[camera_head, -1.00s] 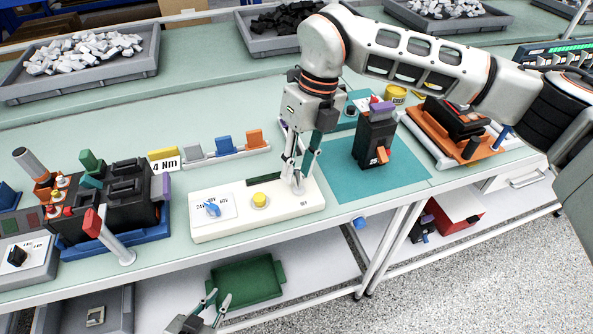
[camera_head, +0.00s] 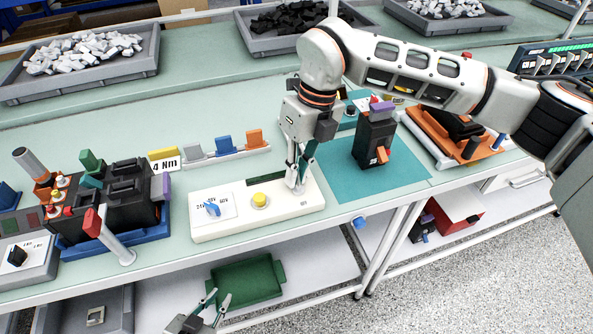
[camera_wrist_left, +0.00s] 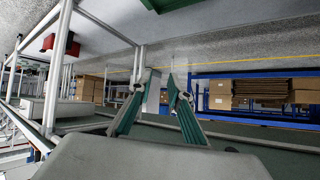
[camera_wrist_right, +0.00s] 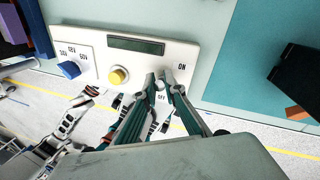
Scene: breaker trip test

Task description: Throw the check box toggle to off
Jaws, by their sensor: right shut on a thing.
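The white check box (camera_head: 235,222) lies on the bench, with a blue rotary knob (camera_head: 212,209), a yellow button (camera_head: 259,200) and a dark display strip. In the right wrist view the box (camera_wrist_right: 200,52) shows ON above and OFF below my right gripper (camera_wrist_right: 162,82). My right gripper (camera_head: 296,186) is shut at the box's right end, where the toggle sits. Its fingers hide the toggle. My left gripper (camera_head: 213,301) is open and empty, low in front of the bench; its spread fingers show in the left wrist view (camera_wrist_left: 160,82).
A black breaker (camera_head: 372,140) with an orange lever stands on the teal mat (camera_head: 350,185) right of the box. A row of coloured clips (camera_head: 225,148) lies behind it. At left are a black device on a blue base (camera_head: 110,238) and a red-tipped handle.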

